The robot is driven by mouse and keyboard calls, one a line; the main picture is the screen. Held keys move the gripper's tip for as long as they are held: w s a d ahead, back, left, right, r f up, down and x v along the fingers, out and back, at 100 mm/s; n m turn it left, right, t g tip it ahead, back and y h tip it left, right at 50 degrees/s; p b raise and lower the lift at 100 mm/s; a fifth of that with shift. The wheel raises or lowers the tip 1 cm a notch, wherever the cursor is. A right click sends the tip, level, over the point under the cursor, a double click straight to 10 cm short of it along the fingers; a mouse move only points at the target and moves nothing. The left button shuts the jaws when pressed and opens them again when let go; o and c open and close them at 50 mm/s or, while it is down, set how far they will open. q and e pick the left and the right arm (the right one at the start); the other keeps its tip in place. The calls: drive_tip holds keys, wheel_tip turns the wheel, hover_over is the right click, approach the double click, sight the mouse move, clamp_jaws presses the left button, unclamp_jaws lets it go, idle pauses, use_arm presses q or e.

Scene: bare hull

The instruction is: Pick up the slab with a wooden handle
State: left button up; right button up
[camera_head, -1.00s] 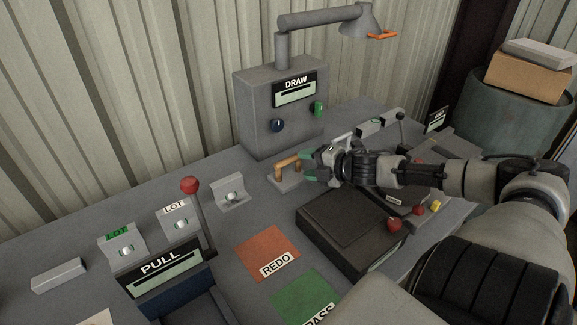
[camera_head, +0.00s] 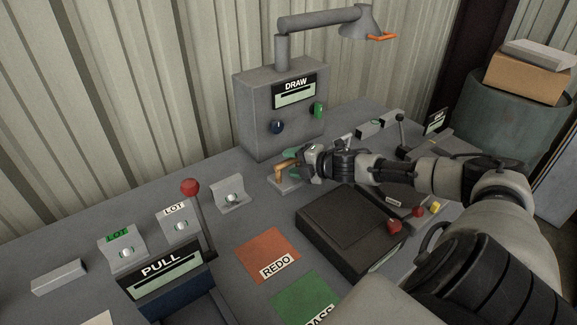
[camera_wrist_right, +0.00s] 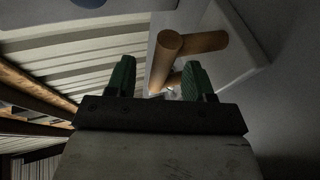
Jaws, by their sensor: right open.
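The slab (camera_head: 278,186) is a small grey plate lying on the grey bench in front of the DRAW box, with a tan wooden handle (camera_head: 281,168) standing on it. My right gripper (camera_head: 294,163), with green fingertips, is at the handle from the right and partly hides it and the slab. In the right wrist view the open fingers (camera_wrist_right: 158,75) show the wooden handle (camera_wrist_right: 195,42) close ahead, part of it between the fingertips and part behind the right one. The pale slab (camera_wrist_right: 240,45) lies behind it. I cannot tell whether they touch. My left gripper is not in view.
The DRAW box (camera_head: 260,110) with knobs and a lamp arm stands just behind. A dark flat case (camera_head: 350,225) lies in front of my right arm. A red-knobbed PULL lever (camera_head: 190,187) and LOT stands are to the left. REDO (camera_head: 267,255) marks a flat orange patch.

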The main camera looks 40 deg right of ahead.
drive_tip(key=shift+x, duration=1)
drive_tip(key=shift+s, duration=0.1)
clamp_jaws()
